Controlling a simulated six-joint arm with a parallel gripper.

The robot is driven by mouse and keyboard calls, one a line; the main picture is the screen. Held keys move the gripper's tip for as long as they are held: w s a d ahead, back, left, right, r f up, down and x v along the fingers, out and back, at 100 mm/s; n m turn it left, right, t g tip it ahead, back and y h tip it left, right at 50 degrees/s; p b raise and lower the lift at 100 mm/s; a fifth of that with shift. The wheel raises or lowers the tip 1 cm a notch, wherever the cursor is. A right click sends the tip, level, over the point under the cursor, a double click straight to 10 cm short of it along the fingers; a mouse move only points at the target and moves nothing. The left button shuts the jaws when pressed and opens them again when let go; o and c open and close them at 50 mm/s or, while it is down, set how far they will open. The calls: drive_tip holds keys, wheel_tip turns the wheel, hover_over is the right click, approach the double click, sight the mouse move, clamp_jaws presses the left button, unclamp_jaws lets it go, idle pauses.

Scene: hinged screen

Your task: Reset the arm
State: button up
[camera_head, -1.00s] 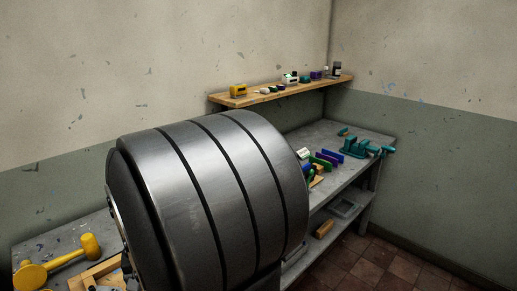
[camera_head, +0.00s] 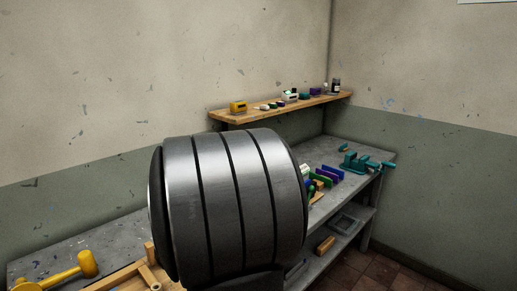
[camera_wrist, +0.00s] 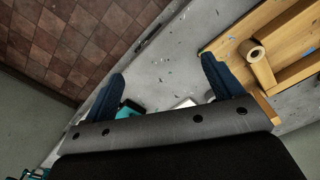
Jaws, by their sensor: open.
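My gripper (camera_wrist: 160,88) shows in the wrist view with its two dark blue fingers wide apart and nothing between them. Grey bench top shows beyond the gap. A teal item and a white item are partly hidden behind the gripper's edge. In the head view a large grey part of my arm fills the middle and hides much of the workbench (camera_head: 50,262); the gripper does not show there.
A yellow mallet (camera_head: 60,272), a teal vise (camera_head: 357,162) and several coloured pieces (camera_head: 328,174) are on the bench. A wooden shelf (camera_head: 235,119) holds small items.

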drive_tip(key=shift+m, duration=0.7)
drive_tip(key=w+d+f, duration=0.1)
drive_tip(key=w+d, duration=0.1)
drive_tip(key=w+d+f, duration=0.3)
drive_tip(key=w+d, duration=0.1)
drive_tip(key=w, duration=0.1)
drive_tip(key=shift+d+f, duration=0.1)
drive_tip(key=shift+f, duration=0.25)
drive_tip(key=w+d+f+m, duration=0.1)
drive_tip(key=w+d+f, duration=0.3)
drive_tip(key=d, duration=0.2)
drive_tip(key=shift+w+d+f, duration=0.3)
drive_tip(key=shift+w+d, duration=0.05)
drive_tip(key=o, duration=0.3)
drive_tip(key=shift+a, duration=0.1)
